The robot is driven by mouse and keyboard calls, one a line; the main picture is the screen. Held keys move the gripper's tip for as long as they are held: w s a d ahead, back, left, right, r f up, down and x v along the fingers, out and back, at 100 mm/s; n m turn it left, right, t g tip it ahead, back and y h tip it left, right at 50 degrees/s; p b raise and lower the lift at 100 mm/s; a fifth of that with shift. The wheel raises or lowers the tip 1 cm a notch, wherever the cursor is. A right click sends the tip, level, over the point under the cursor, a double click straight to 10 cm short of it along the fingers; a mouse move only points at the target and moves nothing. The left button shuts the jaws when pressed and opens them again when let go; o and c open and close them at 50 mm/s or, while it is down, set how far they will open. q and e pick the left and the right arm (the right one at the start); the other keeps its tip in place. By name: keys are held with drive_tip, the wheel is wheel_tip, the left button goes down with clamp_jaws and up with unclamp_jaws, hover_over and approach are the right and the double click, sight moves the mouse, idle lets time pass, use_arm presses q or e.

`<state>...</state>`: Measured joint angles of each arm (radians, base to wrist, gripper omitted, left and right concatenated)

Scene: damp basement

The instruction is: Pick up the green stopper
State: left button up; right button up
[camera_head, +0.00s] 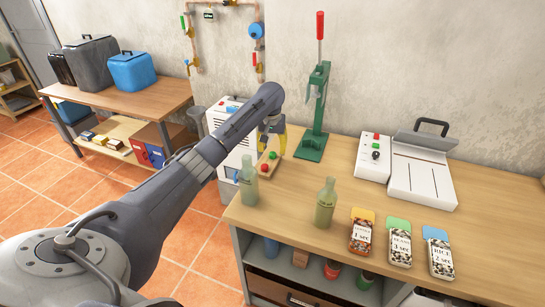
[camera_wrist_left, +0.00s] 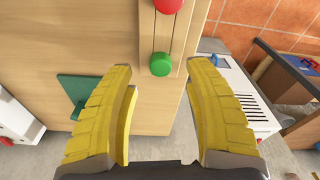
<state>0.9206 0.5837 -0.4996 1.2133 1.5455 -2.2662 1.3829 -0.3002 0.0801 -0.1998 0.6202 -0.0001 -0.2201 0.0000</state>
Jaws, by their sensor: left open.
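The green stopper (camera_wrist_left: 161,64) is a small round knob on a pale wooden piece with thin dark lines, seen in the left wrist view. In the head view it is a small green dot (camera_head: 273,155) near the table's back left edge. A red stopper (camera_wrist_left: 168,5) is on the same piece; it also shows in the head view (camera_head: 265,168). My left gripper (camera_head: 275,142) has yellow fingers and is open above the wooden piece. In the left wrist view its fingers (camera_wrist_left: 160,82) are spread on either side of the green stopper, with nothing held.
Two greenish bottles (camera_head: 249,182) (camera_head: 326,203) stand near the table's front left. A green lever press (camera_head: 314,140) stands right of my gripper. A white sealing machine (camera_head: 425,172) and several labelled packets (camera_head: 400,246) occupy the right. A white appliance (camera_head: 232,135) stands beyond the left edge.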

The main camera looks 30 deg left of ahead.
sight(273, 153)
use_arm(q)
drive_tip(key=shift+w+a+f, duration=0.1)
drive_tip(key=shift+w+f, duration=0.05)
drive_tip(key=shift+f, duration=0.75)
drive_tip(key=shift+w+f, duration=0.1)
drive_tip(key=shift+f, duration=0.75)
drive_tip(key=c, duration=1.1)
